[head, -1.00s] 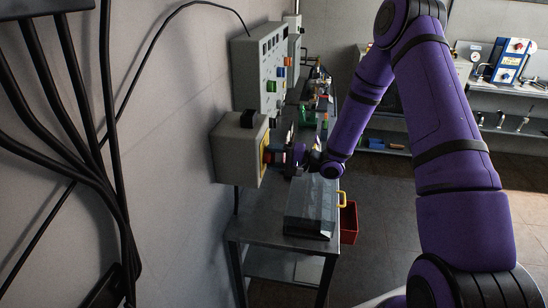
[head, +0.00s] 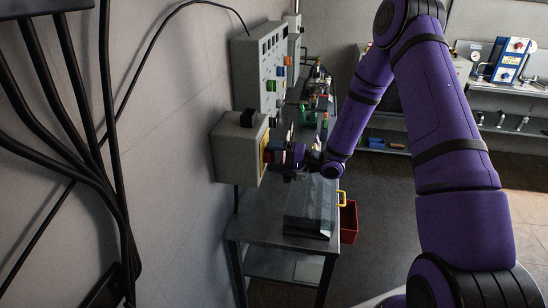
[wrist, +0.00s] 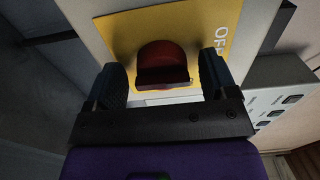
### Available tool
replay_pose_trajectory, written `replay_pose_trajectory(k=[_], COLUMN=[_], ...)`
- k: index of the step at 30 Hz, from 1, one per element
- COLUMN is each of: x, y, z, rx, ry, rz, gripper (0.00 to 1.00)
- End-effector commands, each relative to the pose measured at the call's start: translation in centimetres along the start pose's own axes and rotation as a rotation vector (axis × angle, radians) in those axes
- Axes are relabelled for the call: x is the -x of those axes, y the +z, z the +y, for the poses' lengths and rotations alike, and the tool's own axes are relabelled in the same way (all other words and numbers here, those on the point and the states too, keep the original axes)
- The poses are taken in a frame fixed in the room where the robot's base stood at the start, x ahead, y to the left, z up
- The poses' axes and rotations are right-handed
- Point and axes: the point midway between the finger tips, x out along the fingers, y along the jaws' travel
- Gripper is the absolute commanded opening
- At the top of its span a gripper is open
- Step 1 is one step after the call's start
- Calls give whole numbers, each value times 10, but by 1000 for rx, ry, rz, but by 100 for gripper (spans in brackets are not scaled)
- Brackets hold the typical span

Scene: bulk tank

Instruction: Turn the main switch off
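The main switch is a grey box (head: 235,152) on the left wall, with a yellow plate (head: 264,152) on its right-hand face. In the wrist view a red knob (wrist: 163,64) sits on the yellow plate (wrist: 118,30), with "OFF" printed sideways to its right. My gripper (wrist: 162,78) is in front of the plate, one dark finger on each side of the knob. A gap shows between the knob and each finger, so it is open around the knob. In the head view my gripper (head: 278,153) hides the knob.
A grey control panel (head: 262,72) with coloured buttons hangs just behind the switch box. A metal bench (head: 262,232) stands below, with a grey sloped case (head: 311,207) on it. A red bin (head: 348,222) is beside the bench. Open floor lies to the right.

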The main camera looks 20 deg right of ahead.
Motion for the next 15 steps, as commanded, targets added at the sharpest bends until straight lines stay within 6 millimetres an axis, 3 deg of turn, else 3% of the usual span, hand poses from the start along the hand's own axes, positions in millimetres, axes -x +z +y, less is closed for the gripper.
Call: replay_pose_trajectory(k=[8,15], x=[1,30], y=[0,-1], z=[-1,0], rx=[0,-1], ry=[-1,0], rz=[0,3], gripper=[78,78])
